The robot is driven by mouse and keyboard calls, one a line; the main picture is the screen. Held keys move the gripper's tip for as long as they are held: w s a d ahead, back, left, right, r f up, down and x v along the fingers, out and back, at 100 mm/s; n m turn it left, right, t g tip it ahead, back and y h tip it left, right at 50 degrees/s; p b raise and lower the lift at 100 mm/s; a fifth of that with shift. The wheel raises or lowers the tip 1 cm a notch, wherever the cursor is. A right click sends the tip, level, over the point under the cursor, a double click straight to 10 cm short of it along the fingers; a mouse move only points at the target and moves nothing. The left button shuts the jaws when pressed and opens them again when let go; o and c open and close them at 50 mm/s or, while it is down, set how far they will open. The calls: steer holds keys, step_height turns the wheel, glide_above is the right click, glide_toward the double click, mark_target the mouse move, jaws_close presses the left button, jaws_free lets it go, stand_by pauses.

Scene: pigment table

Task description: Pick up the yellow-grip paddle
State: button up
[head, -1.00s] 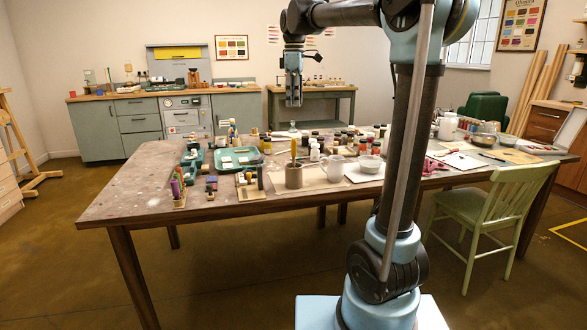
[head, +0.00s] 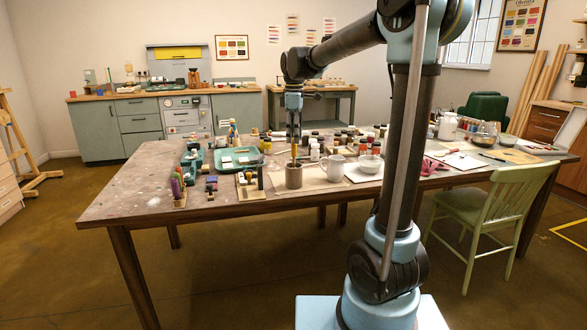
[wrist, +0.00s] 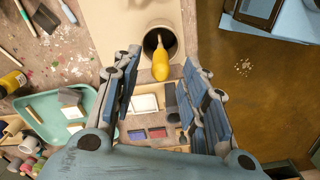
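The yellow-grip paddle (wrist: 159,58) stands in a dark-mouthed round pot (wrist: 150,40) in the wrist view, its yellow handle pointing up toward my camera. In the head view the pot (head: 293,178) is brown and stands near the table's front edge, with the yellow grip (head: 293,152) rising from it. My gripper (wrist: 165,75) is open in the wrist view, its two blue-grey fingers spread on either side of the yellow grip. No contact shows. In the head view my gripper (head: 293,128) hangs above the pot; how far above is hard to tell.
A teal tray (head: 226,167) with light blocks lies left of the pot. A small tray of coloured blocks (wrist: 150,146) sits below the gripper. Several jars (head: 315,150) crowd behind.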

mark_target(294, 156)
steer(key=shift+f, duration=1.6)
jaws_close()
